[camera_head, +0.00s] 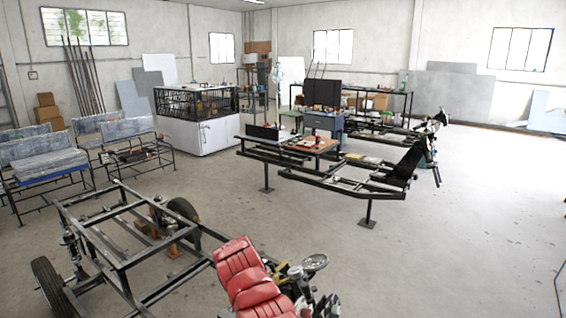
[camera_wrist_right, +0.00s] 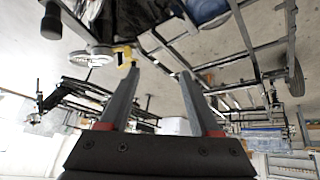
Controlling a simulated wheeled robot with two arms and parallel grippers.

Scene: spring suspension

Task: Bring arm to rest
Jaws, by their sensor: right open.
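My right gripper (camera_wrist_right: 158,73) shows in the right wrist view with its two grey fingers apart and nothing between them. The wrist picture looks upside down, with the floor above and the ceiling below. Behind the fingers are dark metal frames, a pale round part (camera_wrist_right: 92,56) and a yellow part (camera_wrist_right: 123,55); no contact with them can be made out. I see neither gripper in the head view. My left gripper is not in view.
In the head view, a bare vehicle frame (camera_head: 119,248) with wheels stands at the front left, with a red seat (camera_head: 245,275) beside it. A second black frame (camera_head: 345,187) on stands is in the middle. Open concrete floor (camera_head: 470,220) lies to the right.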

